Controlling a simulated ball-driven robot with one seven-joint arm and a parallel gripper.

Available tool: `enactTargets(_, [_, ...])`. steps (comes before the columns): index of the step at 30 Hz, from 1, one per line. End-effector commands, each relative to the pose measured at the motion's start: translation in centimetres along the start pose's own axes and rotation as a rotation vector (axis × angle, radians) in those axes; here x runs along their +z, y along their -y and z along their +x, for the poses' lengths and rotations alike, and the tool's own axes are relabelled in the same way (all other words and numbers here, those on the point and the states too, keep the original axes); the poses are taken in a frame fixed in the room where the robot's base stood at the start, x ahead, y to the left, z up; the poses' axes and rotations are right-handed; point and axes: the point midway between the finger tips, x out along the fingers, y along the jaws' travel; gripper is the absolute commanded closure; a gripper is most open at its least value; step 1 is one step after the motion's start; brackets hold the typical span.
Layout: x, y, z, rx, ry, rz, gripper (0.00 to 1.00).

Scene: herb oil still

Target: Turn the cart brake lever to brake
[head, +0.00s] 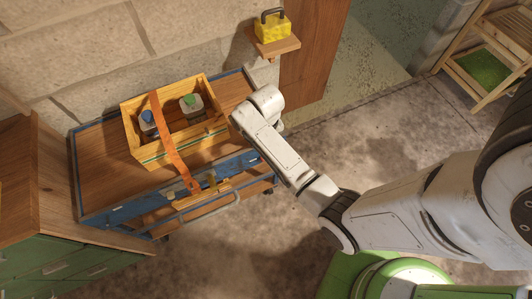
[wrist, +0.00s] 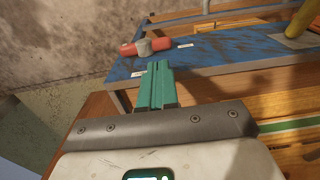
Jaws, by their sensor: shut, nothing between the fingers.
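The cart (head: 100,175) has a wooden top and a blue frame, and its blue edge crosses the wrist view (wrist: 220,45). The brake lever (wrist: 160,44) is red with a grey hub and lies along that blue edge. One end points roughly toward a small white label (wrist: 185,45); another white label (wrist: 138,74) sits nearer my gripper. The label text is unreadable. My gripper (wrist: 157,72) has green fingers, shut and empty, apart from the lever and on the near side of it. In the head view I cannot make out the fingers or the lever clearly.
A wooden crate (head: 143,149) with an orange strap (head: 170,145) and two jars stands on the cart. A yellow part (wrist: 303,18) rises at the wrist view's right. A green cabinet (head: 60,262) stands left; a wall shelf (head: 275,47) holds a yellow block.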

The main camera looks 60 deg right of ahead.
Motion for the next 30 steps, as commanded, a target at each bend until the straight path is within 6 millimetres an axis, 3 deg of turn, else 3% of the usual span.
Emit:
enactTargets(6, [0.0,0.0,4.3,0.0,0.002,0.0,1.0])
enactTargets(13, [0.0,0.0,7.3,0.0,0.001,0.0,1.0])
enactTargets(30, [0.0,0.1,8.3,0.009,0.0,-0.002,1.0])
